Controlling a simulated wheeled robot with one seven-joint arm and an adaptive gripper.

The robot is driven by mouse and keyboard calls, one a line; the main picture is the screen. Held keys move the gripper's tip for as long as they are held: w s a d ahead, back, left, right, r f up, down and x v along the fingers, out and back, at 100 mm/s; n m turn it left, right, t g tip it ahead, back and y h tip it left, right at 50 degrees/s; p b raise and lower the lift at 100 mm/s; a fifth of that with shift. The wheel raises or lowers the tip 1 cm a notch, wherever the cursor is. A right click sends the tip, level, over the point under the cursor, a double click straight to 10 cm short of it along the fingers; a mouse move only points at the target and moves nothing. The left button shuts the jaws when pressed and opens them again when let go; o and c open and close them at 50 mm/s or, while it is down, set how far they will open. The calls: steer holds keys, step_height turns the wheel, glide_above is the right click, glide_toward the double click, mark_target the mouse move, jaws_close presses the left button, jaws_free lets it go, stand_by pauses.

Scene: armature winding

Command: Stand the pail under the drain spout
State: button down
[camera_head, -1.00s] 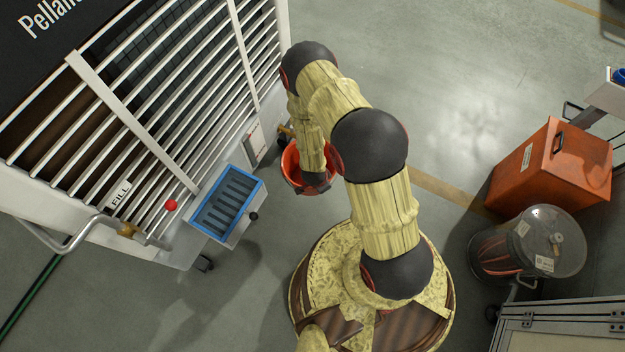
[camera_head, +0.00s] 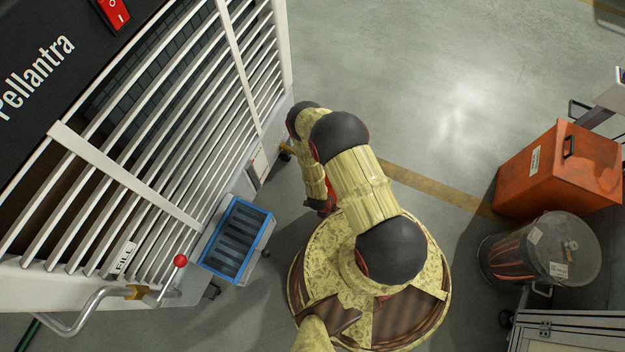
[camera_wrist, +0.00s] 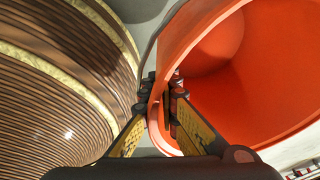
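The orange pail (camera_wrist: 215,95) fills the right of the wrist view, its open mouth facing the camera. My gripper (camera_wrist: 164,97) straddles its rim, one finger outside and one inside, and looks closed on the wall. A small brass fitting (camera_head: 288,148), apparently the drain spout, sticks out low at the machine's far right corner, above and left of the wrist.
The slatted white machine (camera_head: 150,170) stands on the left, with a blue-rimmed tray (camera_head: 235,240) and a red-knobbed lever (camera_head: 180,261) jutting out. Floor beyond the arm is clear.

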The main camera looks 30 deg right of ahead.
steer(key=w+f+b, duration=0.1)
steer(key=w, duration=0.1)
steer(key=w+a+f+b, duration=0.1)
steer(key=w, duration=0.2)
steer(key=w+a+f+b, duration=0.1)
steer(key=w+f+b, duration=0.1)
steer(key=w, duration=0.1)
steer(key=w+a+f+b, duration=0.1)
steer(key=w+f+b, duration=0.3)
steer(key=f, duration=0.4)
steer(key=shift+w+f+b, duration=0.15)
steer(key=shift+w+b, duration=0.05)
steer(key=shift+b, duration=0.45)
steer(key=c, duration=2.6)
jaws_free()
steer(key=shift+f, duration=0.1)
steer(key=o, duration=0.6)
steer(key=shift+c, duration=0.2)
steer(key=p+v, duration=0.4)
steer(key=v, duration=0.8)
steer(key=shift+p, duration=0.3)
